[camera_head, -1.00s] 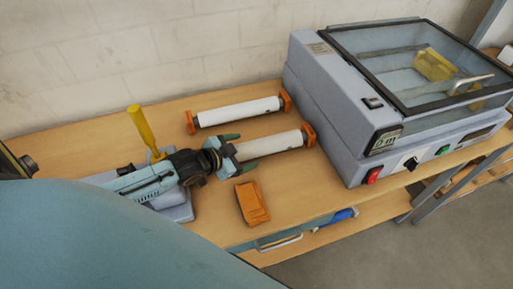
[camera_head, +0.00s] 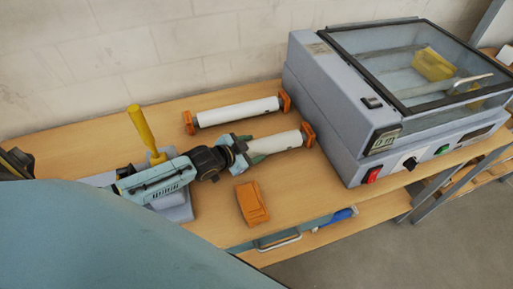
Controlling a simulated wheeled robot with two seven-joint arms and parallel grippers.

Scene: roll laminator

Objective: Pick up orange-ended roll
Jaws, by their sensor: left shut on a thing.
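Two white rolls with orange ends lie on the wooden table. The rear roll (camera_head: 238,111) lies free, with an orange end on each side. The front roll (camera_head: 282,142) has its right orange end (camera_head: 308,134) in view. Its left end is hidden by my left gripper (camera_head: 252,150). My left gripper comes in from the left and is shut on the front roll, its fingers on either side of the white body. The roll appears to be at table height; I cannot tell whether it touches the table. My right gripper is not in view.
A grey laminator (camera_head: 340,120) with a clear lid stands to the right, close to the rolls' ends. An orange block-like object (camera_head: 252,203) lies in front of the gripper. A yellow-handled device (camera_head: 140,128) stands at left behind my arm. A wall runs behind.

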